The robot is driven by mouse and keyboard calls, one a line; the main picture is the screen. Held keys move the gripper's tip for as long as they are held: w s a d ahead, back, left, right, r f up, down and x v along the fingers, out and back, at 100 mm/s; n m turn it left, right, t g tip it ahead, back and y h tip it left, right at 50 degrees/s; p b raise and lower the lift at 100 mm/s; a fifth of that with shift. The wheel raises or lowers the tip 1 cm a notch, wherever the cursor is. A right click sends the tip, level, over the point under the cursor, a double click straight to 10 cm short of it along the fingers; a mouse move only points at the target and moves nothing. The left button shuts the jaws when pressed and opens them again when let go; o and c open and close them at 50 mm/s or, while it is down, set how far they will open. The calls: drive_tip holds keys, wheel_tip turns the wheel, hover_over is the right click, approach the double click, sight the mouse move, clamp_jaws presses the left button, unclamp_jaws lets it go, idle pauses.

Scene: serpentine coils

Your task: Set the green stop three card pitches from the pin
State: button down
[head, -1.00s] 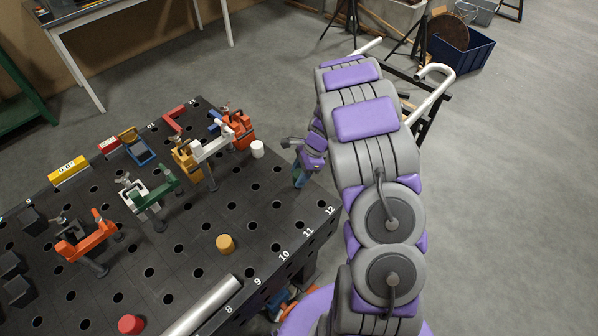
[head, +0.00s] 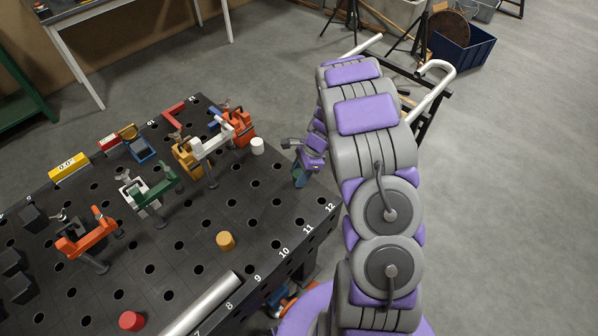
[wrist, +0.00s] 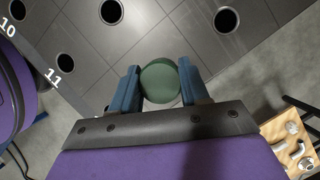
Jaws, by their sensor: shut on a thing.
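A green round stop (wrist: 160,82) sits between the two blue fingers of my gripper (wrist: 160,88) in the wrist view, and the fingers are shut on it. In the head view my gripper (head: 300,176) is at the right edge of the black perforated table, near the corner marked 12; the stop cannot be made out there. Round pegs stand on the table: a white one (head: 257,146), a yellow one (head: 225,241) and a red one (head: 131,321). I cannot tell which is the pin, and no card is clearly seen.
The black table (head: 200,232) has rows of holes and edge numbers. Clamps in orange (head: 84,241), green (head: 158,187) and white (head: 211,145) stand on it. A metal tube (head: 205,303) lies near the front edge. The middle right of the top is mostly clear.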

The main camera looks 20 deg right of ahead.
drive_tip(key=shift+f, duration=0.1)
drive_tip(key=shift+c, duration=2.4)
unclamp_jaws()
drive_tip(key=shift+d, duration=0.1)
drive_tip(key=w+p+v, duration=0.1)
drive_tip(key=p+v, duration=0.2)
drive_tip(key=v, duration=1.4)
drive_tip(key=s+a+r+n+g+h, duration=0.1)
drive_tip(key=s+a+r+n, duration=0.45)
drive_tip(key=s, duration=0.25)
drive_tip(key=s+a+r+n+g+h, duration=0.1)
drive_tip(key=s+a+r+n, duration=0.35)
drive_tip(key=s+a, duration=0.3)
drive_tip(key=s+a+r+n+h, duration=0.1)
drive_tip(key=s+n, duration=0.3)
drive_tip(key=s, duration=0.6)
drive_tip(key=s+a+r+n+h, duration=0.1)
drive_tip(key=s+a+n, duration=0.2)
drive_tip(key=s, duration=0.6)
drive_tip(key=n, duration=0.2)
drive_tip(key=shift+s+a+n+b, duration=0.2)
drive_tip(key=shift+s+n+b, duration=0.1)
drive_tip(key=shift+s+b, duration=0.1)
